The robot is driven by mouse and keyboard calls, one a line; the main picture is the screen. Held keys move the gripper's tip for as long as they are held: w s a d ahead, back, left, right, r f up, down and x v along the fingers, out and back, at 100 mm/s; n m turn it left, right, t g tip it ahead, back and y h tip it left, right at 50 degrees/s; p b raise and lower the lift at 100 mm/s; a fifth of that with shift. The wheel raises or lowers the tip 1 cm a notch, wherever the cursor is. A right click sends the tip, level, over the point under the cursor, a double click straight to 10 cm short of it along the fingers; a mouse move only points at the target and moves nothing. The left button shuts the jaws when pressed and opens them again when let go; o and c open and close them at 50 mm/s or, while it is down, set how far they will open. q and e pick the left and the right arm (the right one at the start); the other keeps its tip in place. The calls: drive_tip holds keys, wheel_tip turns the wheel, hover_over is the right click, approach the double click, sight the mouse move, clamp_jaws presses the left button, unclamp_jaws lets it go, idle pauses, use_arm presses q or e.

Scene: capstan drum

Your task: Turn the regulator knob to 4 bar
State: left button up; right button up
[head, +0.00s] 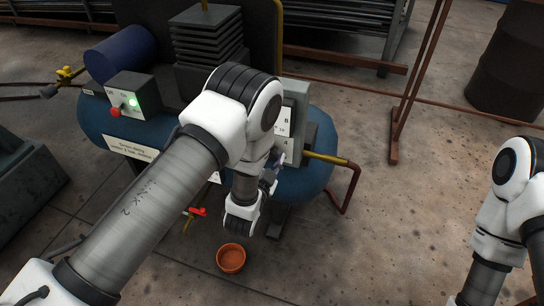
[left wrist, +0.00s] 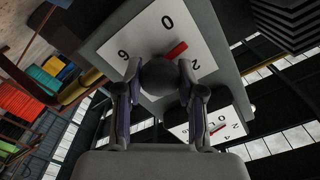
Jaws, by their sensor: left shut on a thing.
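In the left wrist view, the dark round regulator knob (left wrist: 160,78) sits in front of a white dial plate (left wrist: 118,43) marked 0, 2 and 6. Its red pointer (left wrist: 176,50) points between 0 and 2. The 4 mark is not visible. My left gripper (left wrist: 160,86) is shut on the knob, one finger on each side. A second white dial (left wrist: 213,127) with a red needle sits beside it, partly hidden by a finger. In the head view, my left arm hides the knob and most of the grey panel (head: 297,92). My right gripper is out of view.
The panel stands at a blue tank (head: 318,150) with a yellow pipe (head: 327,158) and dark red hose (head: 351,190) at its right. A control box (head: 131,94) is on the left. A terracotta pot (head: 231,258) stands on the floor.

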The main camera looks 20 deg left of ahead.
use_arm(q)
drive_tip(key=m+b, duration=0.1)
drive_tip(key=m, duration=0.3)
drive_tip(key=shift+f+m, duration=0.15)
drive_tip(key=shift+m, duration=0.15)
drive_tip(key=m+b, duration=0.1)
drive_tip(key=m, duration=0.2)
drive_tip(key=shift+m+b, duration=0.3)
drive_tip(key=shift+m, duration=0.1)
drive_tip(key=m+b, duration=0.2)
drive_tip(key=m, duration=0.2)
drive_tip(key=shift+f, duration=0.15)
drive_tip(key=m+b, duration=0.1)
drive_tip(key=m, duration=0.3)
drive_tip(key=shift+f+b, duration=0.1)
drive_tip(key=shift+b, duration=0.2)
drive_tip(key=m+b, duration=0.3)
drive_tip(key=m, duration=0.3)
drive_tip(key=shift+f, duration=0.1)
drive_tip(key=m+b, duration=0.2)
drive_tip(key=m, duration=0.3)
drive_tip(key=shift+a+m+b, duration=0.1)
drive_tip(key=shift+m+b, duration=0.25)
drive_tip(key=shift+m, duration=0.05)
